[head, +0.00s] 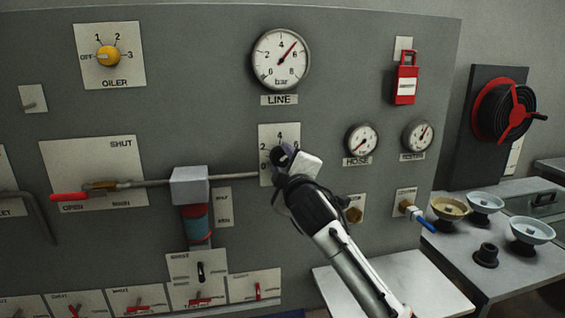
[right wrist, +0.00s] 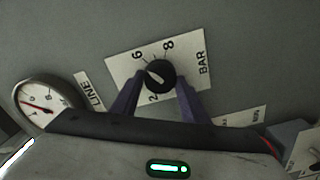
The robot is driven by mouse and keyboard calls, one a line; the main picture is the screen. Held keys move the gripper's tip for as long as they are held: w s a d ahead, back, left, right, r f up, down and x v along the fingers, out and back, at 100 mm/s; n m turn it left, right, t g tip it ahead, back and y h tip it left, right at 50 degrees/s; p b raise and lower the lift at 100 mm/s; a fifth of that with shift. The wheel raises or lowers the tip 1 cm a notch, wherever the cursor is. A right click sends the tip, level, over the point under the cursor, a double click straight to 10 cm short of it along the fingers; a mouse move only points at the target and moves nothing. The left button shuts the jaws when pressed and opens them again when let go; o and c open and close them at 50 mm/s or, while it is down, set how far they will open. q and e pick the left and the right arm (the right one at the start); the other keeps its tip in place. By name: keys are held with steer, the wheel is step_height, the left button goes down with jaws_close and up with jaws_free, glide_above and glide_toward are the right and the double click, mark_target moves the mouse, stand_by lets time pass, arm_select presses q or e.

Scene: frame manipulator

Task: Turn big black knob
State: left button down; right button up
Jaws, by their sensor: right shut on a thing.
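The big black knob (right wrist: 160,74) sits on a white scale plate marked with numbers and BAR, below the LINE gauge. My right gripper (right wrist: 158,82) is shut on this knob, with one purple finger on each side of it. A pale mark on the knob points to the left side in the right wrist view, between the 2 and the 6. In the head view my right gripper (head: 284,156) covers most of the knob and part of its white plate (head: 268,135). My left gripper is not in view.
The LINE gauge (head: 281,60) is above the knob. A pipe with a grey block (head: 189,185) and red lever (head: 70,197) runs to the left. The HOSE gauge (head: 361,140) is to the right.

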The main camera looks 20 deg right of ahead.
steer(key=shift+f+m, duration=0.1)
steer(key=shift+m, duration=0.4)
steer(key=o, duration=1.1)
steer(key=shift+c, duration=0.2)
steer(key=shift+s, duration=0.1)
steer(key=s+a+b, duration=0.1)
steer(key=s, duration=0.9)
steer(key=shift+a, duration=0.15)
